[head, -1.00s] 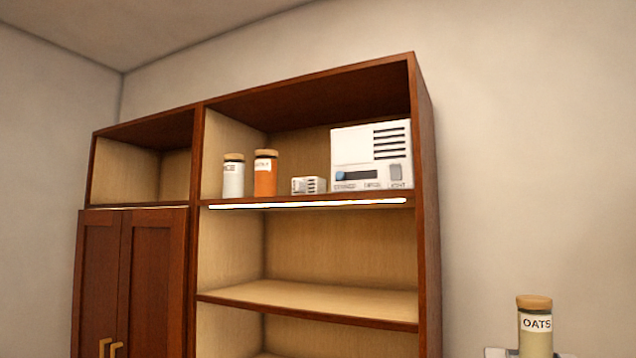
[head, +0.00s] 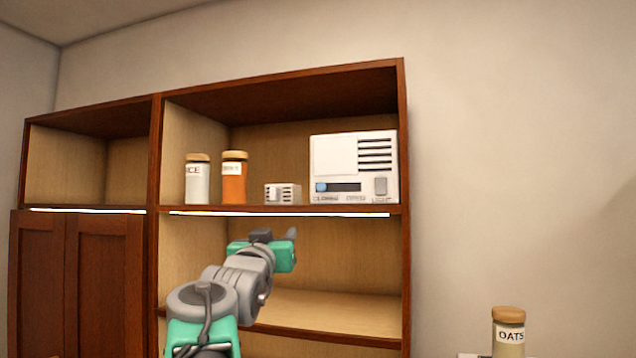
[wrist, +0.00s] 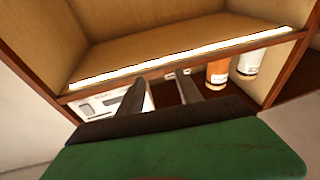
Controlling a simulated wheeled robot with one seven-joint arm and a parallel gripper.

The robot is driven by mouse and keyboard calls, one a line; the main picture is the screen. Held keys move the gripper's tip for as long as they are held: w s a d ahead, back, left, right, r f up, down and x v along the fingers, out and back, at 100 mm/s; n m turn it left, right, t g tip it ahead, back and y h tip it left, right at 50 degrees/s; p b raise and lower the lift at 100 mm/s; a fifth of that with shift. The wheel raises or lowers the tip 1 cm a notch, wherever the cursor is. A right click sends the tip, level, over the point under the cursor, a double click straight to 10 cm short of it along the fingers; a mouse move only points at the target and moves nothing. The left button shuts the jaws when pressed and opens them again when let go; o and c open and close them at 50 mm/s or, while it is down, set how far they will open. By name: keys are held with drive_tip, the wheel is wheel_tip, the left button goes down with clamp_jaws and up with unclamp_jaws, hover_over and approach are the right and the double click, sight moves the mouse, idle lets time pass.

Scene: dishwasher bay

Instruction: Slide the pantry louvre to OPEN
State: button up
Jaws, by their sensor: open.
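The white louvre unit (head: 353,167) stands at the right end of the upper shelf. It has dark slats at upper right and a slot low on its front. A blue slider knob (head: 321,187) sits at the slot's left end, above a small label that seems to read CLOSED. The label to its right is blurred. My gripper (head: 291,240) is below the shelf, left of the unit and apart from it. In the wrist view my open gripper (wrist: 160,88) is empty, and its finger partly hides the unit (wrist: 105,103). The knob is not clear there.
A small vented white box (head: 283,194), an orange jar (head: 235,178) and a white jar (head: 197,180) share the shelf. A lit strip (head: 280,214) runs along its front edge. An OATS jar (head: 508,333) stands at lower right. Closed cabinet doors (head: 75,280) are at left.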

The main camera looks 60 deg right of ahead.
sight(320, 187)
drive_tip(key=s+d+r+m+g+h+p, duration=0.1)
drive_tip(key=s+d+r+m+g+h, duration=0.15)
drive_tip(key=s+r, duration=0.45)
drive_tip(key=p+x, duration=0.1)
drive_tip(key=x, duration=0.1)
drive_tip(key=p+x, duration=0.1)
drive_tip(key=x, duration=0.1)
drive_tip(key=p+x, duration=0.1)
drive_tip(key=x, duration=0.1)
drive_tip(key=shift+w+r+p, duration=0.3)
drive_tip(key=shift+r, duration=0.05)
drive_tip(key=shift+w+d, duration=0.1)
drive_tip(key=shift+d, duration=0.3)
clamp_jaws()
